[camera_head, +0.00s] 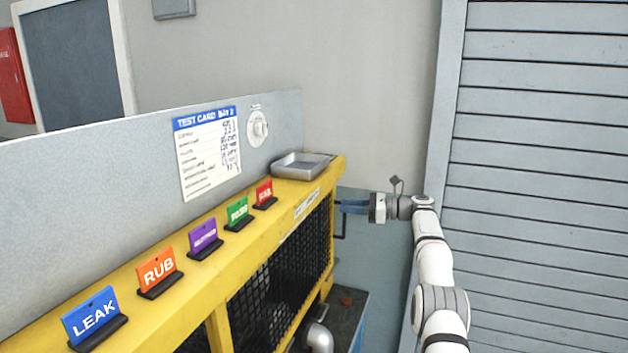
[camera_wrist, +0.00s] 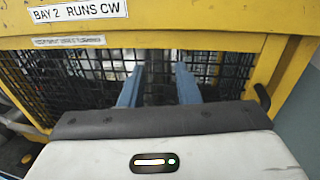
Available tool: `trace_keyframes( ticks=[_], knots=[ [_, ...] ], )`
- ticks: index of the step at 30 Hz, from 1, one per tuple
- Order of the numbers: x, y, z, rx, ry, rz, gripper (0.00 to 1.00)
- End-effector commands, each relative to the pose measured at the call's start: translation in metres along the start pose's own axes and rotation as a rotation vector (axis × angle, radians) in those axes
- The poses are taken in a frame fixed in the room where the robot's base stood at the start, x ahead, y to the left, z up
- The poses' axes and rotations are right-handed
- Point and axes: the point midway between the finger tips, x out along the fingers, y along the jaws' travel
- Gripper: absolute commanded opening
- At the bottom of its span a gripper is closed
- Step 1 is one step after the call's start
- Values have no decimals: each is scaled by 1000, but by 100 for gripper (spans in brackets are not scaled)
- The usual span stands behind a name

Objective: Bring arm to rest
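My arm (camera_head: 436,265) reaches up from the lower right in the head view and bends left toward the end of the yellow bench. My gripper (camera_head: 352,207) points left at the bench's end, beside its mesh guard (camera_head: 305,250). In the wrist view, the two blue fingers of my gripper (camera_wrist: 158,85) stand apart in front of the mesh (camera_wrist: 225,70). Nothing clearly shows held between them. Whether the fingertips touch the mesh cannot be told.
A dark bent handle (camera_head: 341,228) sits close by the fingers. The yellow bench top (camera_head: 200,270) carries several coloured label stands and a grey tray (camera_head: 300,165). A pipe elbow (camera_head: 319,337) lies below. A slatted shutter (camera_head: 545,200) stands right of my arm.

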Motion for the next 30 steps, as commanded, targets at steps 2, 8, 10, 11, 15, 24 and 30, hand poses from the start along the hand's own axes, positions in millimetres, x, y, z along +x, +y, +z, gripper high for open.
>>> trace_keyframes(
  ticks=[2,8,10,11,15,24,30],
  knots=[
    [4,1,1,-14,25,-4,29],
    [11,6,13,-74,101,-17,29],
    [13,9,17,-99,133,-20,29],
    [14,11,19,-113,148,-21,29],
    [19,24,30,-187,239,-22,29],
    [16,96,51,-452,533,39,29],
    [2,166,52,-650,725,140,29]
  ],
)
